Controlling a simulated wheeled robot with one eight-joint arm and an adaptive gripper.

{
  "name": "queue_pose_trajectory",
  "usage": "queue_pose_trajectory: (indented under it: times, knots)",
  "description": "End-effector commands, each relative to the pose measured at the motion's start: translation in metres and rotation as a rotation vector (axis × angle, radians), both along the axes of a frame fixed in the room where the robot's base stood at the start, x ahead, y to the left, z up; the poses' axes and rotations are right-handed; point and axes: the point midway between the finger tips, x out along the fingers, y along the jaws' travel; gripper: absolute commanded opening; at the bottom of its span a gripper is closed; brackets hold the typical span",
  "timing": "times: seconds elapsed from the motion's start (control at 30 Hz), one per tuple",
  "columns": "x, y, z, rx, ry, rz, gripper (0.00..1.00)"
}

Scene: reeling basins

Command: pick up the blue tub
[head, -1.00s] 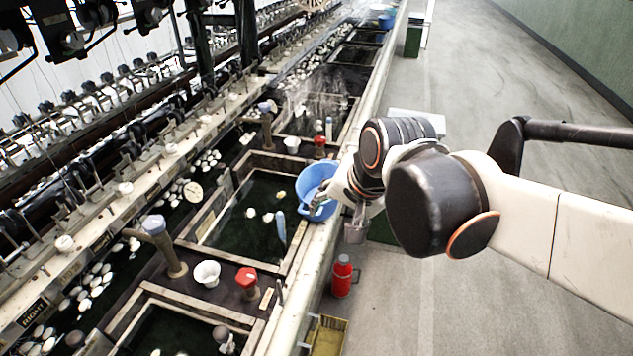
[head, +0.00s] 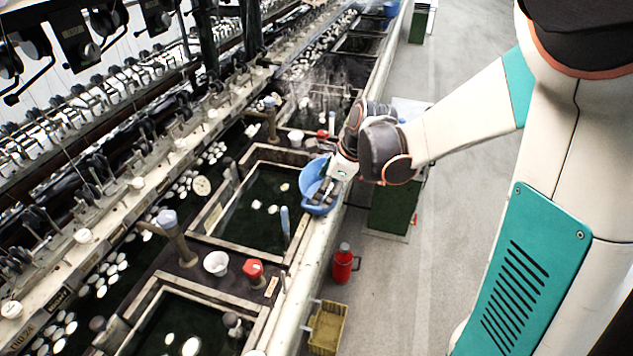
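The blue tub (head: 309,178) sits on the edge of the reeling bench, beside a dark water basin (head: 262,203). It looks upright. My gripper (head: 322,196) reaches in from the right and is at the tub's near right side, over its rim. The dark fingers overlap the tub in the picture. The fingers are small here, and I cannot tell whether they are apart or closed on the rim. My wrist hides the tub's right side.
A red flask (head: 343,266) and a yellow crate (head: 327,330) stand on the floor beside the bench. A green box (head: 393,212) is below my wrist. A white bowl (head: 216,263) and red-topped knob (head: 253,269) are on the bench. The aisle floor at right is open.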

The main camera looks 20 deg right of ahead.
Motion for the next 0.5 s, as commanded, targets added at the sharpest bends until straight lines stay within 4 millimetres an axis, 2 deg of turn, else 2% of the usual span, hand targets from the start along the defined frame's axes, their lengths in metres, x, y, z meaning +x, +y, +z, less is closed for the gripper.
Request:
queue_pose_trajectory:
  times: [0.03,0.2,0.5]
  knots:
    - [0.004,0.003,-0.013,-0.001,0.000,0.003,0.58]
    - [0.014,0.009,-0.040,-0.001,-0.001,0.003,0.58]
    - [0.022,0.014,-0.056,-0.001,-0.002,0.002,0.58]
